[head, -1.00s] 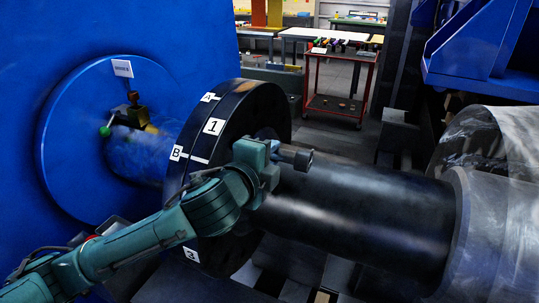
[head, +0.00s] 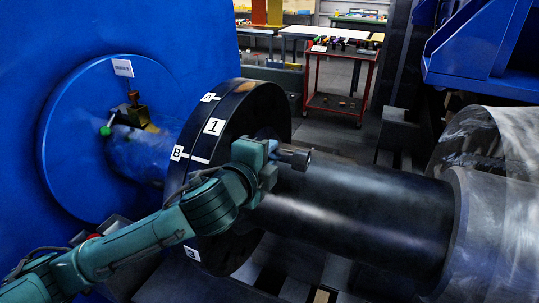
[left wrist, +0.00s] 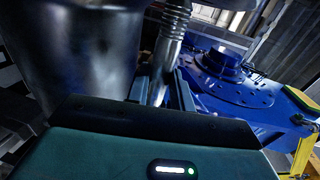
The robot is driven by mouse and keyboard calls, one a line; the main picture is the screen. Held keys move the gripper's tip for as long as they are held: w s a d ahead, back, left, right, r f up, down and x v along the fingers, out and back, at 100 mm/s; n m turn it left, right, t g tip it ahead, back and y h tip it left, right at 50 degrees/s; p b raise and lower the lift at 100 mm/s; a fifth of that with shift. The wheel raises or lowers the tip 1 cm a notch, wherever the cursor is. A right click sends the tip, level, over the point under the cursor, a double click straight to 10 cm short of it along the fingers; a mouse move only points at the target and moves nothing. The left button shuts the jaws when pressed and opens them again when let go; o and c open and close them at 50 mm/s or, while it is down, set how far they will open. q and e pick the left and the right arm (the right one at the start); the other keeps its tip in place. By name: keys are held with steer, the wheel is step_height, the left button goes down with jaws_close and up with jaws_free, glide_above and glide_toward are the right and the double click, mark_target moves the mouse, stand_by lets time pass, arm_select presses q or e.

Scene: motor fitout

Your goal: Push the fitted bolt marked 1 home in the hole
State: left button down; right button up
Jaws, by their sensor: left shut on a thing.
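The dark coupling flange (head: 270,107) stands upright left of centre in the head view, with a white label 1 (head: 214,126) on its rim. My left gripper (head: 274,160) is in front of the dark shaft, right of the flange. It is shut on a grey metal bolt (head: 298,158), whose wider end sticks out to the right. In the left wrist view the ribbed metal bolt (left wrist: 172,35) stands between the fingers. My gripper and arm hide the flange face there, so I cannot tell how deep the bolt sits in a hole. My right gripper is not in view.
The thick dark shaft (head: 370,220) runs right to a large grey cylinder (head: 490,210). A blue disc (head: 75,150) and blue wall stand at left. A red cart (head: 340,105) stands behind. A blue structure (head: 480,50) overhangs at upper right.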

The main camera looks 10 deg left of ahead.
arm_select(q)
steer(key=shift+w+a+r, duration=0.15)
steer(key=shift+a, duration=0.45)
steer(key=shift+w+a, duration=0.1)
steer(key=shift+a, duration=0.45)
steer(key=shift+w+a, duration=0.1)
steer(key=shift+a, duration=0.25)
steer(key=shift+w+a, duration=0.1)
steer(key=shift+a, duration=0.4)
steer(key=shift+a+p, duration=0.3)
steer(key=shift+a, duration=0.05)
steer(key=shift+w+a, duration=0.15)
steer(key=shift+a, duration=0.4)
steer(key=shift+a, duration=0.3)
